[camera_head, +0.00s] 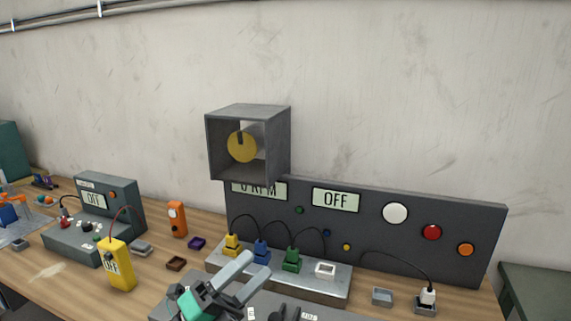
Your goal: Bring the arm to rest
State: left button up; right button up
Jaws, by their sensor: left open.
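My left gripper (232,280) is at the bottom centre, grey with a teal part, with its fingers pointing up and right. It is open and I see nothing held in it. Its fingers overlap the view of the metal plate (330,290) with the yellow plug (232,244), blue plug (262,252) and green plug (291,260). I cannot tell whether it touches the plate. My right gripper is not in view.
A dark panel (375,250) with "0 RPM" and "OFF" displays stands behind. A grey box (221,152) with a yellow disc is above it. A yellow meter (119,268), an orange device (177,219) and small trays (176,263) are on the wooden bench to the left.

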pick_arm(q)
jog(key=w+a+f+n+t+y, duration=0.3)
jog(key=a+f+n+t+y, duration=0.55)
jog(key=n+y, duration=0.9)
jog(key=s+a+f+n+g+y, duration=0.2)
jog(key=s+a+f+n+g, duration=0.15)
jog(key=f, duration=0.35)
jog(key=s+a+f+n+g+y, duration=0.1)
jog(key=s+a+f+n+g, duration=0.15)
jog(key=f+n+g, duration=0.35)
jog(key=s+a+f+n+g, duration=0.15)
jog(key=s+f+g, duration=0.25)
jog(key=s+f, duration=0.45)
jog(key=s+a+f+n+g, duration=0.15)
jog(key=s+f+g, duration=0.4)
jog(key=s, duration=0.55)
jog(key=s+f+x, duration=0.1)
jog(key=s+x, duration=0.2)
jog(key=x, duration=1.1)
jog(key=s+x, duration=0.2)
jog(key=x, duration=1.2)
jog(key=s+a+f+g, duration=0.1)
jog(key=s+a+f, duration=0.1)
jog(key=s+f, duration=1.8)
notch_tip(320, 180, down, 3)
jog(key=shift+s+a+r+m+g, duration=0.1)
jog(key=shift+s+a+m+g, duration=0.15)
jog(key=shift+m+g, duration=0.1)
